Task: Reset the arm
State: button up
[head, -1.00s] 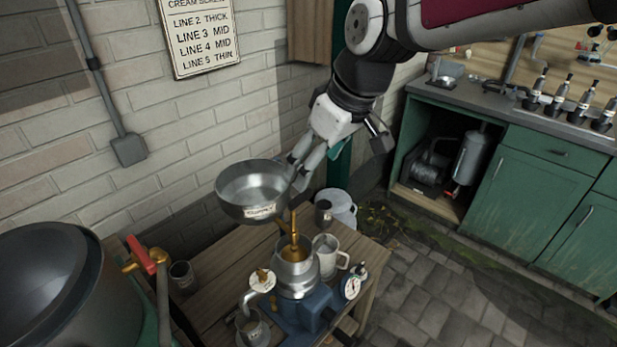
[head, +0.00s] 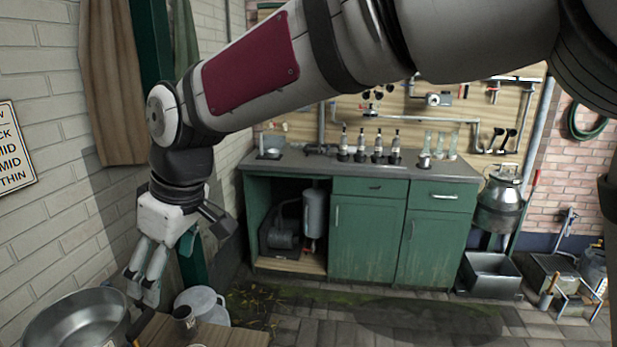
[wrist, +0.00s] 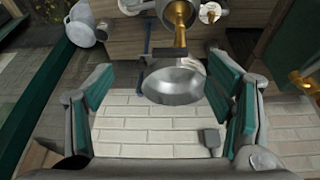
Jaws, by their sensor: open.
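My gripper (head: 143,290) hangs fingers down at the left of the head view. Its fingers are spread and empty. The shiny steel bowl (head: 72,322) is at the lower left corner, just left of and below the fingertips and partly cut off by the picture edge. In the wrist view my gripper (wrist: 158,82) has its green-padded fingers wide apart. The bowl (wrist: 173,88) shows between them but farther off, with a brass spout (wrist: 180,30) beside it.
A wooden table (head: 200,334) is below the gripper, with a dark metal cup (head: 185,318) on it. A lidded pale can (head: 208,302) stands behind. A brick wall (head: 40,210) is close on the left. Green cabinets (head: 365,235) stand at the back. The paved floor (head: 400,325) is mostly open.

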jog(key=s+d+r+m+t+h, duration=0.15)
jog(key=d+m, duration=0.25)
jog(key=d, duration=1)
jog(key=d+r+m+t+h, duration=0.2)
jog(key=d+m, duration=0.2)
jog(key=d, duration=1)
jog(key=s+d+f+m, duration=0.3)
jog(key=s+d+m, duration=0.5)
jog(key=s+d, duration=0.4)
jog(key=d, duration=0.3)
jog(key=shift+s+d+f, duration=0.15)
jog(key=shift+f, duration=0.05)
jog(key=shift+h, duration=0.25)
